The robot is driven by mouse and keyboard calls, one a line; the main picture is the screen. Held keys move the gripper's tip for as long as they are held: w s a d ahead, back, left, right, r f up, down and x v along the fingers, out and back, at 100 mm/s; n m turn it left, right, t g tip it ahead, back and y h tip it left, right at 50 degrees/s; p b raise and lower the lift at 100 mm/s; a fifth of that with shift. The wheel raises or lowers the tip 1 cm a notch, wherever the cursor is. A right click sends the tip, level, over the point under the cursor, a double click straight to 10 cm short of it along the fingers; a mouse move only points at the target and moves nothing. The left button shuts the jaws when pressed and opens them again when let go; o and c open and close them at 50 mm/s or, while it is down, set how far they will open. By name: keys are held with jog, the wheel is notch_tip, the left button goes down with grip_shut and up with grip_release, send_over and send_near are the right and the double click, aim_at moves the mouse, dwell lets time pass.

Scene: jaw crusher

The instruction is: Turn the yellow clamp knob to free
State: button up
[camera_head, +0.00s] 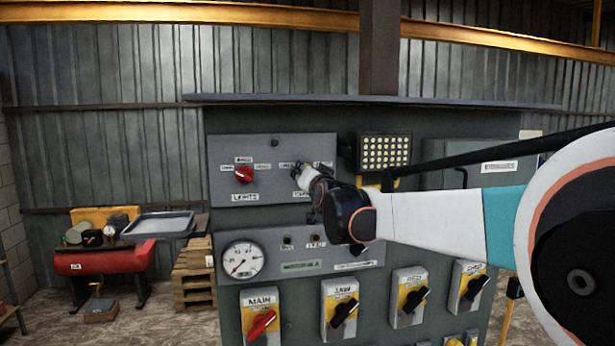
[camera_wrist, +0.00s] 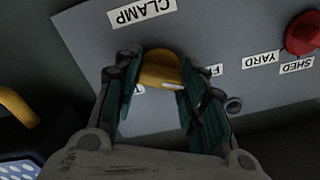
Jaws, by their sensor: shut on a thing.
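The yellow clamp knob (camera_wrist: 158,68) is on the grey panel, near the CLAMP label (camera_wrist: 141,11) in the wrist view. My gripper (camera_wrist: 157,88) has its two dark green fingers on either side of the knob and is shut on it. The fingers partly cover the position labels beside the knob, so their words cannot be fully read. In the head view my gripper (camera_head: 301,174) reaches the right part of the upper grey panel (camera_head: 222,151), and my wrist and arm hide the knob there.
A red knob (camera_head: 244,174) sits left on the same panel, with SHED and YARD labels in the wrist view. A lamp block (camera_head: 383,153) is close on the right. Below are a gauge (camera_head: 242,261) and several yellow-plated switches, including MAIN (camera_head: 261,323).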

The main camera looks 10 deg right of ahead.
jog(key=shift+f, duration=0.1)
jog(key=o, duration=1.1)
jog(key=shift+c, duration=0.2)
jog(key=shift+s, duration=0.15)
jog(key=s, duration=1.2)
